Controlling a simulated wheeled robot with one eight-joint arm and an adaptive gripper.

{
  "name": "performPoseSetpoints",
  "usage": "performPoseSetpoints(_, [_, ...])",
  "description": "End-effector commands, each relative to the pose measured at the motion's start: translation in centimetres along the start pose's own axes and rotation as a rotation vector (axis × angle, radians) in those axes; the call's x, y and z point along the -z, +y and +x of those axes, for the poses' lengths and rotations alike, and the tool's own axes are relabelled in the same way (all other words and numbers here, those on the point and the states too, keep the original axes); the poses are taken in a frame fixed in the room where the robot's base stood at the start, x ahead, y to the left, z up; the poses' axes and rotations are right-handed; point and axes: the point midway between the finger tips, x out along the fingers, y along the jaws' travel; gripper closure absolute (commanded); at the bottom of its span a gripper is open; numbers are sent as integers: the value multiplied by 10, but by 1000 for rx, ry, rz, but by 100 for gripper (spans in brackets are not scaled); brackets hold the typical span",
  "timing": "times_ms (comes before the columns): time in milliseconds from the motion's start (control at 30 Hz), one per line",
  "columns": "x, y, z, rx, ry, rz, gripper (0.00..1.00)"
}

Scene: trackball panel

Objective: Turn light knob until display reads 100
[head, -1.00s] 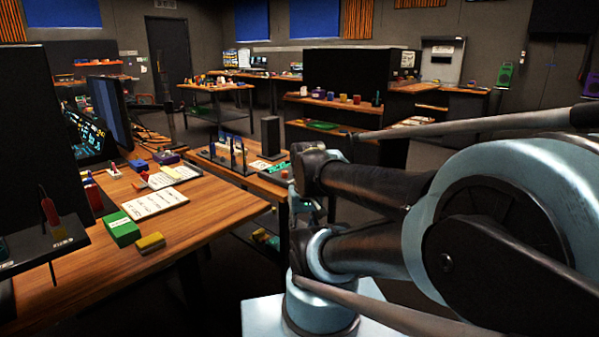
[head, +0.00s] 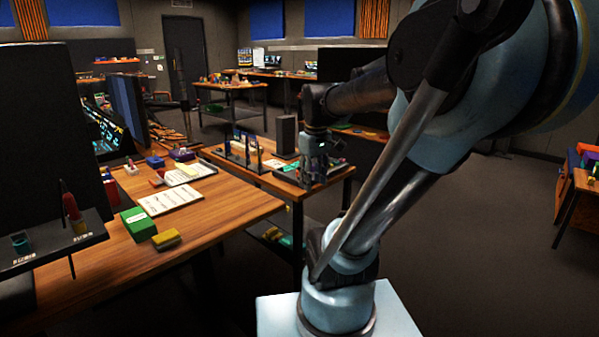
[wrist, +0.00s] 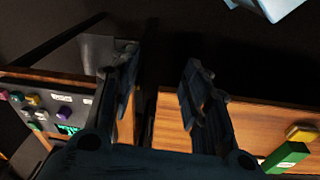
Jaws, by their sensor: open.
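My gripper (wrist: 160,72) is open and empty in the wrist view, its two dark fingers apart over a dark gap beside the wooden tables. A grey control panel (wrist: 48,105) shows at the left of the wrist view, left of the fingers and apart from them. It carries a purple knob (wrist: 65,113), other small coloured controls, and a display (wrist: 70,129) with green marks too small to read. The labels are too blurred to tell which knob is the light knob. In the head view my gripper (head: 314,172) is beside the middle table; I cannot make out the panel there.
A wooden desk (head: 225,205) at the left holds a green box (head: 138,224), a yellow block (head: 166,239) and paper sheets. The middle table (head: 325,185) bears a dark upright block (head: 287,136). Dark floor (head: 460,240) is open at the right.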

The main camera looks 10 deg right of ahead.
Motion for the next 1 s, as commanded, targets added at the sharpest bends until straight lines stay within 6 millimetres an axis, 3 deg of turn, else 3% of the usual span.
performPoseSetpoints(300, [88,49,-46,31,-39,-329,57])
performPoseSetpoints(600, [169,95,-65,71,-65,-633,57])
performPoseSetpoints(800, [207,116,-68,94,-75,-782,57])
performPoseSetpoints(1000, [222,124,-67,104,-77,-843,57])
